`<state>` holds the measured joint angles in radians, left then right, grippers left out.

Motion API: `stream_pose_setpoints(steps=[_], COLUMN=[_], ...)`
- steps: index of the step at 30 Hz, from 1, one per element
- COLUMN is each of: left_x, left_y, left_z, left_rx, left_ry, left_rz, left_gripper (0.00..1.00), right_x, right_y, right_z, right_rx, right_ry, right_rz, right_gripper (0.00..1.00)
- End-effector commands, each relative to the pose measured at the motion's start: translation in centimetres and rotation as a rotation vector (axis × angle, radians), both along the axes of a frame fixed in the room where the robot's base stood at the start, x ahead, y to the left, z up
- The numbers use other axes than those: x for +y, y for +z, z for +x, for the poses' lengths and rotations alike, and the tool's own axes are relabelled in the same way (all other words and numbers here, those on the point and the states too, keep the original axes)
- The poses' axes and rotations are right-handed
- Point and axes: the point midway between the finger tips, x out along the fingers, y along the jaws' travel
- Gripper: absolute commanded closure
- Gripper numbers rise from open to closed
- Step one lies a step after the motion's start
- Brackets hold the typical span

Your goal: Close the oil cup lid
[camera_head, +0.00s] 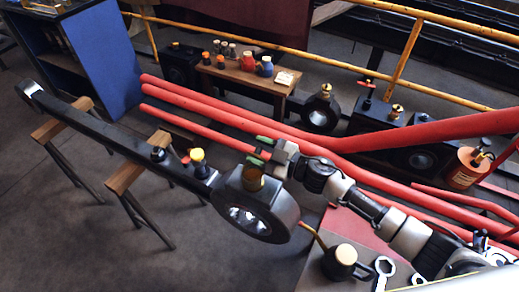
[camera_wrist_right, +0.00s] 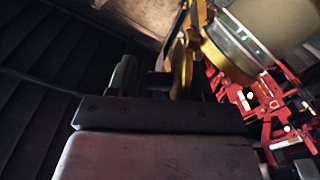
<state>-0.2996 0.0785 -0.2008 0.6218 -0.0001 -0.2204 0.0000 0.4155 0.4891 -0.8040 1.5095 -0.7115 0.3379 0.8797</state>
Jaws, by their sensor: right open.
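A long black rod (camera_head: 120,137) lies across trestles, with a large round end at its right. A brass oil cup (camera_head: 253,181) stands on top of this round end. In the right wrist view a large brass-rimmed cup (camera_wrist_right: 235,60) shows close up, with a thin yellow disc-like part (camera_wrist_right: 181,68) beside it, seen nearly edge-on; it looks like a raised lid. My right gripper (camera_head: 260,150), with green fingertips, is open and empty just above and behind the cup. One green finger (camera_wrist_right: 124,75) shows left of the yellow part; contact cannot be told. My left gripper is out of view.
Another yellow-topped cup (camera_head: 197,158) stands on the rod left of the round end. Red pipes (camera_head: 300,130) run behind my right gripper. An oil can (camera_head: 345,258) and spanners (camera_head: 383,270) lie on a bench at the front. A small wooden table (camera_head: 250,78) holds bottles.

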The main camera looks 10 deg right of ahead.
Motion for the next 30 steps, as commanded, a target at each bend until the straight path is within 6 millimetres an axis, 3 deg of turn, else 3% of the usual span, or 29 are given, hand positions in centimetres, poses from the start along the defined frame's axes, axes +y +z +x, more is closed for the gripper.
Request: stream_pose_setpoints(steps=[6, 14, 30], left_x=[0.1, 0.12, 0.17], left_y=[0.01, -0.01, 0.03], left_z=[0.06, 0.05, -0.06], left_rx=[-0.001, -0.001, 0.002], left_ry=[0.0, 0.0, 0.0], left_rz=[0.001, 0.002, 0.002], left_gripper=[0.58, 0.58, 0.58], right_x=[0.01, -0.02, -0.01], right_y=[-0.02, 0.0, 0.01], right_z=[0.01, 0.0, -0.06], right_rx=[0.0, -0.001, -0.02], right_ry=[0.0, 0.0, -0.001], right_rz=[0.0, -0.001, -0.014], right_gripper=[0.49, 0.89, 0.89])
